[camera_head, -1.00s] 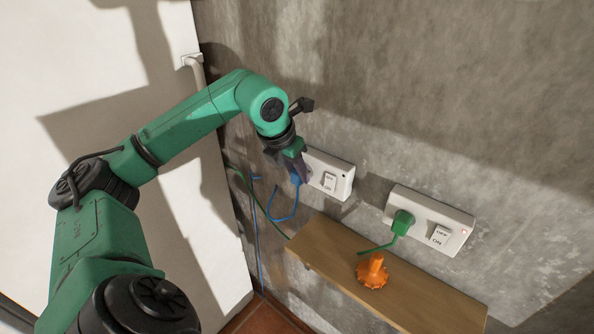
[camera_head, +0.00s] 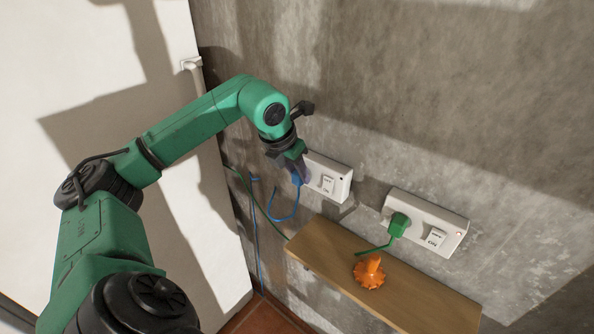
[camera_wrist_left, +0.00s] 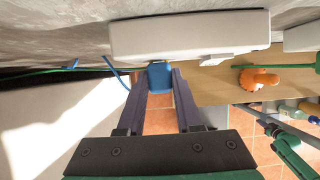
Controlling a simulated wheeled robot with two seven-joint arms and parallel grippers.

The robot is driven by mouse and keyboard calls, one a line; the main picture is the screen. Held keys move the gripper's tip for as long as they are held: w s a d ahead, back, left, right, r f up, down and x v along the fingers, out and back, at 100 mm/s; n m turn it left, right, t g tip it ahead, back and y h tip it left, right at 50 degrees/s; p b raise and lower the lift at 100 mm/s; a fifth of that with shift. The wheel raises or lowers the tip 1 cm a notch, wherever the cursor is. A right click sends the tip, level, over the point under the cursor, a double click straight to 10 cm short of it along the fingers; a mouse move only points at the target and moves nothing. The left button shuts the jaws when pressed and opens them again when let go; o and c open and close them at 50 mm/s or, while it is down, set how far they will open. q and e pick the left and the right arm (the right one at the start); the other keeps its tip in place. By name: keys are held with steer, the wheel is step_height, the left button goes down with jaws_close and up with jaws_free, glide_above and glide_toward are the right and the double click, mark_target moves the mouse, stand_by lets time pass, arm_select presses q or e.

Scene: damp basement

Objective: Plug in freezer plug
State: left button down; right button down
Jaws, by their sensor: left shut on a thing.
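My left gripper (camera_head: 301,173) is shut on the blue plug (camera_head: 296,180) at the left part of the left wall socket (camera_head: 328,178). In the left wrist view the blue plug (camera_wrist_left: 160,76) sits between the two fingertips, right against the socket's white housing (camera_wrist_left: 190,36). Whether its pins are in the socket is hidden. A blue cord (camera_head: 276,212) loops down from the plug. The socket has a rocker switch (camera_head: 327,184) on its right. My right gripper is not in view.
A green plug (camera_head: 399,224) sits in the right wall socket (camera_head: 447,222), whose small light glows red. A wooden shelf (camera_head: 420,292) below holds an orange object (camera_head: 369,271). A large white cabinet-like surface (camera_head: 100,60) stands at the left. A green cord runs down the wall.

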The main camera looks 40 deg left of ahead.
arm_select(q)
steer(key=shift+w+p, duration=0.2)
steer(key=shift+p, duration=0.3)
steer(key=c, duration=0.6)
jaws_free()
steer(key=shift+o, duration=0.5)
steer(key=shift+w, duration=0.1)
steer(key=v, duration=1.4)
steer(key=shift+r+p, duration=0.25)
steer(key=shift+p, duration=0.15)
